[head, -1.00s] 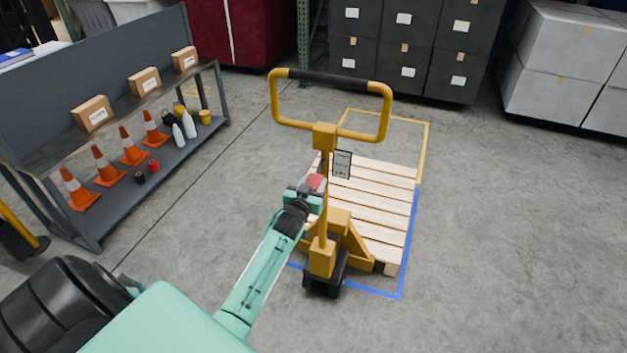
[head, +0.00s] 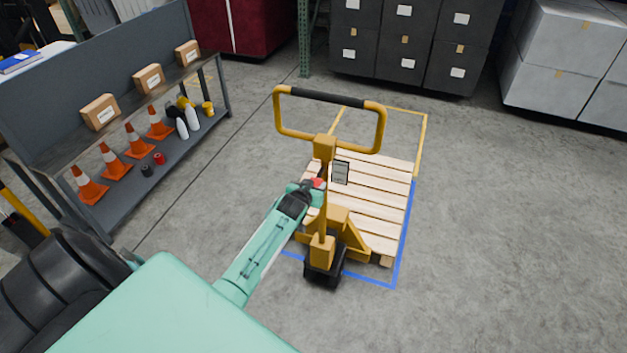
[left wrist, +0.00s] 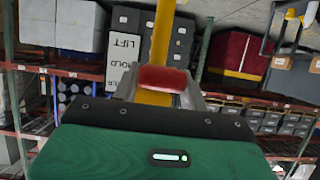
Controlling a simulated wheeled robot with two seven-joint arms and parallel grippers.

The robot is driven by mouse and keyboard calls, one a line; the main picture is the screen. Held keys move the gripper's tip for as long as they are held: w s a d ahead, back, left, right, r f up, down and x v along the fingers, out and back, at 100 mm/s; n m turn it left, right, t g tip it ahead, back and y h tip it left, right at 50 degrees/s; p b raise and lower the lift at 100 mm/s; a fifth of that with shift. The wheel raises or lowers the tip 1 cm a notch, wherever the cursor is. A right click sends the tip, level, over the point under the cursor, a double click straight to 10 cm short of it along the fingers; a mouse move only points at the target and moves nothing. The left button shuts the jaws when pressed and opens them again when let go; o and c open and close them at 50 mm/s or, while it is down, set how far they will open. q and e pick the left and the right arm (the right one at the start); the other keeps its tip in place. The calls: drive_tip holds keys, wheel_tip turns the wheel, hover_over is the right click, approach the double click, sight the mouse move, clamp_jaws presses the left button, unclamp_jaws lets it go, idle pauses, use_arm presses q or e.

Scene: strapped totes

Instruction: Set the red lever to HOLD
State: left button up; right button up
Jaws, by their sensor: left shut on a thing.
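The red lever (head: 319,183) sits on the upright post of a yellow pallet jack (head: 325,150). In the left wrist view the lever (left wrist: 163,79) shows as a red grip across the space between my fingers, in front of the yellow post. My left gripper (head: 313,187) is shut on the lever, beside the post. A label plate (head: 341,172) is fixed to the right of the post. I cannot tell which mark the lever lines up with. My right gripper is not in view.
The jack stands at a wooden pallet (head: 385,213) inside blue and yellow floor lines. A grey shelf (head: 85,150) with cones, boxes and bottles stands at the left. Dark stacked boxes (head: 405,60) are behind, grey ones (head: 560,65) at back right. The floor at right is clear.

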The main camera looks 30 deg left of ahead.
use_arm(q)
drive_tip(key=shift+r, duration=0.1)
idle(0.3)
drive_tip(key=o, duration=1.4)
drive_tip(key=shift+s, duration=0.1)
drive_tip(key=b+v, duration=0.3)
drive_tip(key=v, duration=1)
drive_tip(key=shift+s+r, duration=0.2)
drive_tip(key=shift+r, duration=0.1)
drive_tip(key=shift+d+f, duration=0.1)
